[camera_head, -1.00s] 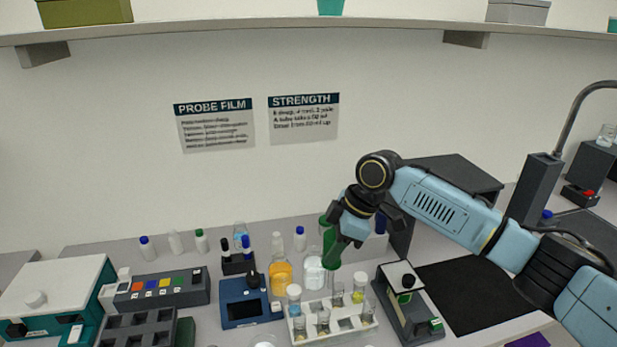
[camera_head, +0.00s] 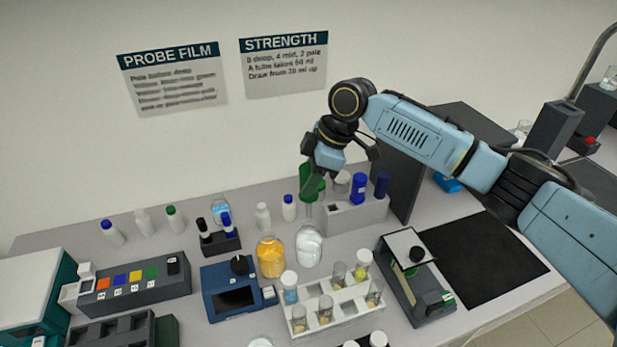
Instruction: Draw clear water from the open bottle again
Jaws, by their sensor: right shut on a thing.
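My right gripper (camera_head: 322,165) is shut on a pipette with a green bulb (camera_head: 311,182). The pipette hangs upright with its bulb under the jaws and its clear stem pointing down. A round glass bottle of clear liquid (camera_head: 308,248) stands on the bench behind the tube rack, with no cap showing. The stem lines up with this bottle's neck; I cannot tell whether the tip is inside it or how much the pipette holds. My left gripper is not in view.
A bottle of orange liquid (camera_head: 271,258) stands just left of the clear one. A white rack (camera_head: 330,316) with several tubes is in front. A grey holder (camera_head: 355,216) with blue items stands behind right. A blue device (camera_head: 232,298) and a black mat (camera_head: 478,258) flank the area.

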